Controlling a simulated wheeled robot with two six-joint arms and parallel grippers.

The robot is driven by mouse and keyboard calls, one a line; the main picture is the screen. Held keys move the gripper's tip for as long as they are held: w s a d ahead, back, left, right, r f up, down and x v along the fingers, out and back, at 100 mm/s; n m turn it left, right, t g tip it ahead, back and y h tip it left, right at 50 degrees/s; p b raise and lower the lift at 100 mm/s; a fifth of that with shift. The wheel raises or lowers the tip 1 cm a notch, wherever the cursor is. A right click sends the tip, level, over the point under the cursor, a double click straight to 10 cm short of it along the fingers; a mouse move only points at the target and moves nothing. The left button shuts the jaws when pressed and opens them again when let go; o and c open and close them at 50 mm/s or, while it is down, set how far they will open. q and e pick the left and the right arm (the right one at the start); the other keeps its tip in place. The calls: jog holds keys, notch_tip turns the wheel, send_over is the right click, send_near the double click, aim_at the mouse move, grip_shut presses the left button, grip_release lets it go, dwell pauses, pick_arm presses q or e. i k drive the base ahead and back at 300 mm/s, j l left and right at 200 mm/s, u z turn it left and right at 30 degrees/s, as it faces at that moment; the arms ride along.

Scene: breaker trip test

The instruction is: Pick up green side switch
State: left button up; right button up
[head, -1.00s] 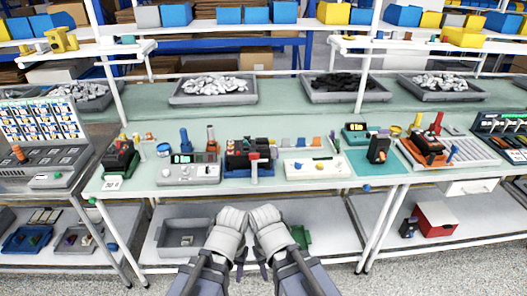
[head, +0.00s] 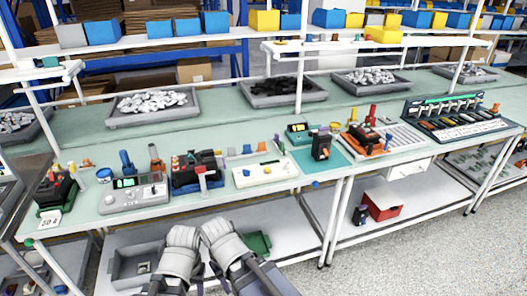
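A dark device with green parts (head: 55,190) stands at the left end of the near workbench, behind a small white number card. A black upright switch-like block (head: 320,147) stands on a teal mat near the bench's middle. I cannot tell for sure which one is the green side switch. My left gripper (head: 183,238) and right gripper (head: 219,233) are side by side at the bottom of the picture, in front of the bench's front edge and apart from the devices. Their fingertips are too unclear to tell open from shut. I see nothing held.
Between those devices stand a grey meter box (head: 135,193), a dark blue-based unit (head: 197,172) and a white panel (head: 265,172). An orange-based device (head: 366,140) and a wide switch rack (head: 460,118) are farther right. The lower shelf holds a grey tray (head: 128,264) and a red box (head: 382,206).

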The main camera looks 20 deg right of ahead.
aim_at(282, 148)
jog(key=i+l+z, duration=0.25)
jog(key=i+l, duration=0.35)
jog(key=l, duration=0.3)
jog(key=i+l+z, duration=0.3)
jog(key=i+l, duration=0.35)
jog(key=l, duration=0.1)
